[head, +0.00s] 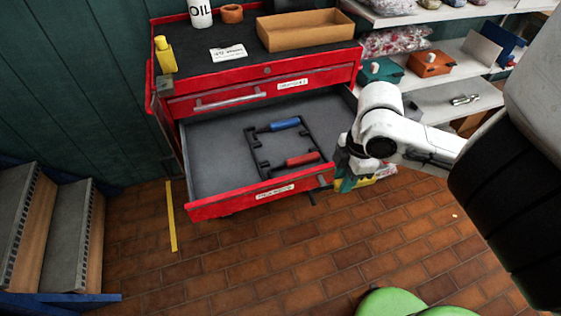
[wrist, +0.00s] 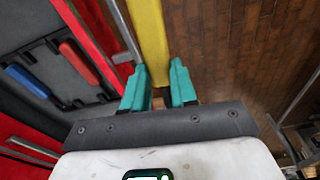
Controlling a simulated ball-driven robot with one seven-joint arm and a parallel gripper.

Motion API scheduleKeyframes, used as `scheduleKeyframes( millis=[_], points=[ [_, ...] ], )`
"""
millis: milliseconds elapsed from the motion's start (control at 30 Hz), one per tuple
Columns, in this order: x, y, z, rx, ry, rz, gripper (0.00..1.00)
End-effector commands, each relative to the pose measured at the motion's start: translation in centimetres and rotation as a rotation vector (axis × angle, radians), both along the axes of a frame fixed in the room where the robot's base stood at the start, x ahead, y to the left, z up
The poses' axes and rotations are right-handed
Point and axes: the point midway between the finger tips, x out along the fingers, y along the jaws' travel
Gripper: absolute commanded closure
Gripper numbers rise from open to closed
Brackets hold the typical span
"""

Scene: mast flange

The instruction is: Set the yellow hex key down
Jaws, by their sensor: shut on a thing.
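My gripper (head: 350,182) hangs just right of the open drawer's front corner, outside the drawer. In the wrist view its teal fingers (wrist: 159,70) are shut on the yellow hex key (wrist: 150,35), whose yellow handle runs up and out of the picture. The far end of the key is not seen. In the grey-lined drawer (head: 215,165) lies a black rack (head: 262,160) with a blue-handled key (head: 278,126) and a red-handled key (head: 303,159). A bare stretch of the rack lies between them.
The red drawer front (head: 230,203) stands close to my gripper. On the cabinet top are an open tan box (head: 305,30), an oil bottle (head: 200,12) and a yellow bottle (head: 165,55). Shelves (head: 445,100) with bins stand at the right. Brick floor lies below.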

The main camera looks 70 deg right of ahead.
Motion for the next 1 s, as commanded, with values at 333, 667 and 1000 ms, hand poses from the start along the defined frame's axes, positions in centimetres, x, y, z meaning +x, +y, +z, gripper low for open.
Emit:
scheduleKeyframes(
  millis=[333, 667, 1000],
  points=[
    [5.9, 5.1, -2.7, 0.006, -0.001, -0.102, 1.00],
    [14.8, 12.8, -6.9, 0.007, 0.000, -0.282, 1.00],
    [24.1, 20.7, -11.3, 0.006, 0.002, -0.492, 1.00]
  ],
)
